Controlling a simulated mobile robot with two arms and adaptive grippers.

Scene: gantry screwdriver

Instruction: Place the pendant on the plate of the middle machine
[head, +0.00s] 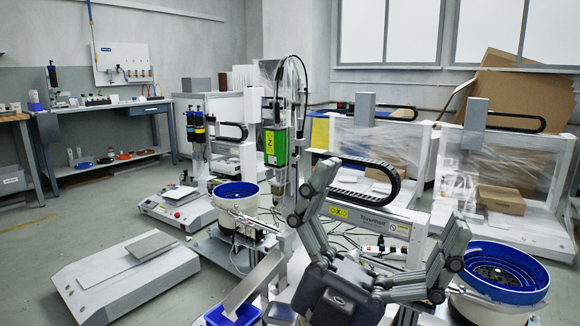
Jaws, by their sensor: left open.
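My left gripper (391,198) is in the lower middle of the head view, its two fingers spread wide and pointing up, with nothing between them. Behind it stands a gantry machine with a green Z-marked box (275,148) on a column and a white beam (370,218) carrying a black cable chain; it looks like the middle machine. The gripper hides part of this machine, and I cannot make out its plate. I cannot pick out the pendant with certainty. A flat grey plate (150,246) lies on a low white base (85,275) at the left. My right gripper is not in view.
A blue-lined bowl feeder (237,188) stands left of the column, another (505,265) close at the right. A blue bin (232,314) is at the bottom. Film-wrapped machines with a cardboard box (505,199) stand behind. Open floor (70,200) lies at the left.

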